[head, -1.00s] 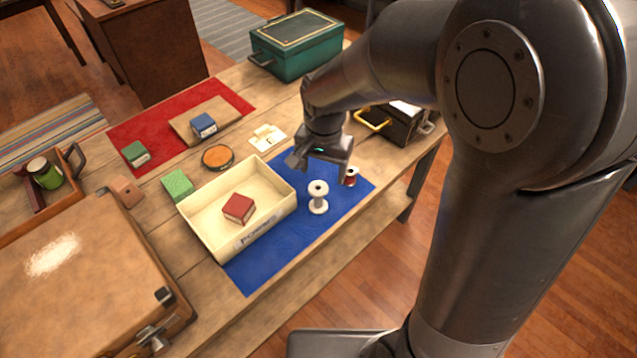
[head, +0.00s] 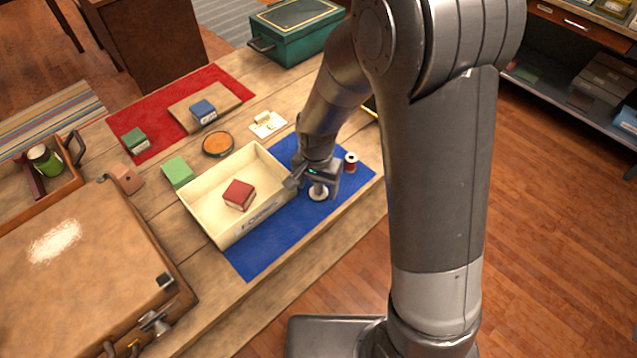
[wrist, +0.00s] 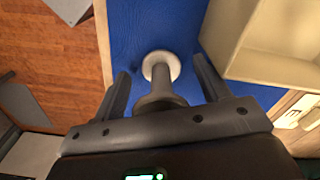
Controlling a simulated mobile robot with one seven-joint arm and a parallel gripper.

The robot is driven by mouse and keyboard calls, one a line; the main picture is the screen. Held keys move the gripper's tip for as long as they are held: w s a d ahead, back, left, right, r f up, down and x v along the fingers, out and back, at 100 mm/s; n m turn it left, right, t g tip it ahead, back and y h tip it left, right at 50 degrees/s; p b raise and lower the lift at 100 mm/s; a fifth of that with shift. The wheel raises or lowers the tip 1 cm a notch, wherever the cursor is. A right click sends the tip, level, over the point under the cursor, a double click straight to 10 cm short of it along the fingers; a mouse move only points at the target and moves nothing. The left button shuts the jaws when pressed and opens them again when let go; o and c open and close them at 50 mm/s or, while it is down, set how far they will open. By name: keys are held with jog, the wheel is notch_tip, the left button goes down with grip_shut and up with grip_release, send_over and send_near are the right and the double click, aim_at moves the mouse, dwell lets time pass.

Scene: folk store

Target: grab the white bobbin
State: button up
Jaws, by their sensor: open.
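The white bobbin (head: 318,194) stands upright on the blue cloth (head: 262,254), to the right of the cream tray. Its upper part is hidden by my gripper in the head view. My gripper (head: 314,184) is pointing down over it, with its fingers low around the bobbin. In the wrist view the bobbin (wrist: 161,66) lies between the two open fingers of my gripper (wrist: 163,82), its pale base flange ahead and its stem and upper end shaded. I see a gap between the bobbin and each finger.
The cream tray (head: 198,216) with a red block (head: 238,195) stands close on the left. A red spool (head: 350,162) stands just right of my gripper. A brown case (head: 75,275) fills the near left. Blue cloth in front is clear.

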jog(key=shift+f, duration=0.5)
jog(key=c, duration=1.1)
